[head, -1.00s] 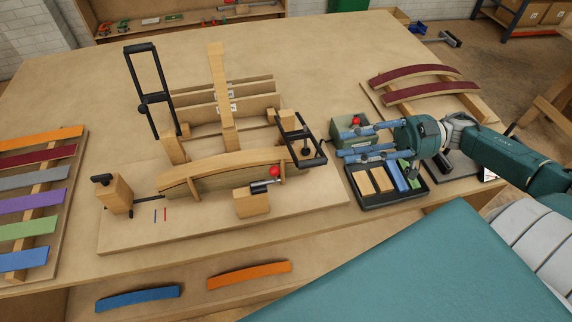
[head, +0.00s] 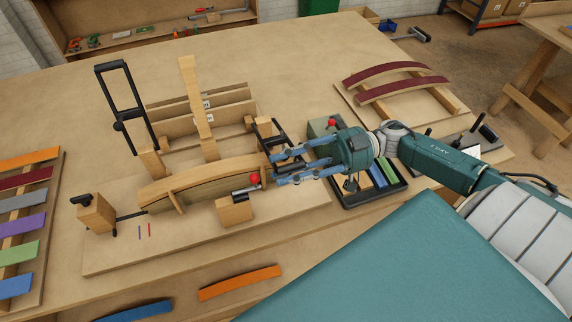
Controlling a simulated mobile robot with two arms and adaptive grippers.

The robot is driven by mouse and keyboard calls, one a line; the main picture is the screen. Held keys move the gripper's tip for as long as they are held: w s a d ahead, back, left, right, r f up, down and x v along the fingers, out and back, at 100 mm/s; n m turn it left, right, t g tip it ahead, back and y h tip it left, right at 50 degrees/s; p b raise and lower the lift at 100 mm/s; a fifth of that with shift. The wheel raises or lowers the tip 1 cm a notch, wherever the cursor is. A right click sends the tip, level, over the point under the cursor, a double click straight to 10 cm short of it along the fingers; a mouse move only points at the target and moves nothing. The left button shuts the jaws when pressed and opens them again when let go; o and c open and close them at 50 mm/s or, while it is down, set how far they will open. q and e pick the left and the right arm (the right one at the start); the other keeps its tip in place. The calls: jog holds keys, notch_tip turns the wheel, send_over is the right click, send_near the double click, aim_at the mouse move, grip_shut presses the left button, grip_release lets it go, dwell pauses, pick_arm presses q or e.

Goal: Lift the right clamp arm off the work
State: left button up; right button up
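The right clamp arm (head: 268,129), a black frame on a wooden post, is lowered at the right end of the curved lamination (head: 205,178). My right gripper (head: 272,169) reaches in from the right with its blue fingers spread apart. The fingers overlap the near end of the clamp arm and hide part of it; I cannot tell whether they touch it. A red knob (head: 255,178) on a small toggle clamp lies just left of the fingertips. The left clamp arm (head: 126,100) stands upright. My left gripper is not in view.
A wooden block (head: 235,208) stands in front of the work. A black tray (head: 398,189) of coloured strips and a green box with a red button (head: 331,124) are under or beside my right arm. Curved red pieces (head: 390,87) lie behind.

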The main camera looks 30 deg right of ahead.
pick_arm(q)
jog(key=shift+s, duration=0.2)
pick_arm(e)
grip_shut()
